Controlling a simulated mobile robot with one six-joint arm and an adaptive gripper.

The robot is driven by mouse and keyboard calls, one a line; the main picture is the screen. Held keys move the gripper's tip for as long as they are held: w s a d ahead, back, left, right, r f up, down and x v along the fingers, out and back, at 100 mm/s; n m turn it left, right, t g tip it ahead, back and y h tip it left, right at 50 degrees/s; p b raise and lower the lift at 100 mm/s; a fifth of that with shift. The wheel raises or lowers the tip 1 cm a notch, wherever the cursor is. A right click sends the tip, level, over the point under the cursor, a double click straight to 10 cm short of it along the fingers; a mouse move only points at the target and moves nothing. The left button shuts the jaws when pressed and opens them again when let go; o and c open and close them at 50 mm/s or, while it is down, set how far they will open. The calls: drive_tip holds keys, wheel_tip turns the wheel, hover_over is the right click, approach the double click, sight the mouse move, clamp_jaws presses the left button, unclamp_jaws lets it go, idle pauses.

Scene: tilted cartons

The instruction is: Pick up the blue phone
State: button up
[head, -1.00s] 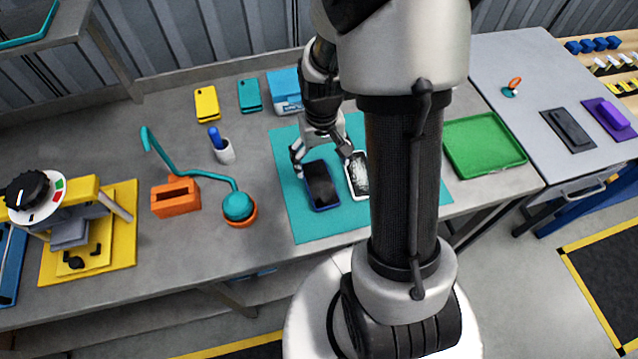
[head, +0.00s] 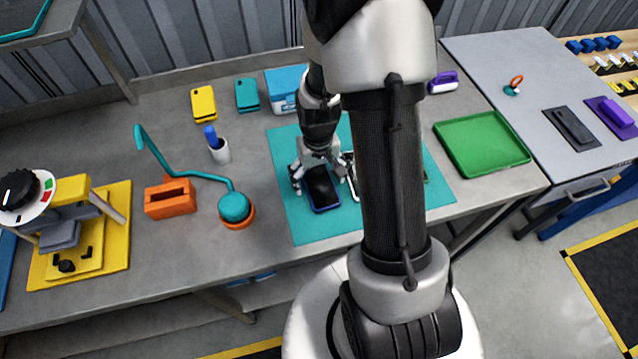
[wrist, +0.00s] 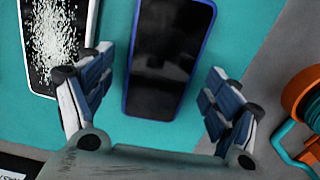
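The blue phone (head: 321,187), with a dark screen and blue edge, lies flat on the teal mat (head: 291,223). My gripper (head: 323,179) is open over it, with one finger on each side of the phone in the head view. In the wrist view the blue phone (wrist: 168,58) lies between the open fingers of my gripper (wrist: 157,92). The fingers look apart from the phone's edges. A white-framed phone with a speckled, cracked-looking screen (wrist: 58,40) lies beside it, and one finger is close to its edge. My arm partly hides that phone in the head view.
A white cup with a blue item (head: 218,150), yellow (head: 203,104) and teal (head: 247,95) cases stand behind. A green tray (head: 482,144) is at right.

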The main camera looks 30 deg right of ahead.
drive_tip(key=c, duration=1.2)
drive_tip(key=shift+r, duration=0.1)
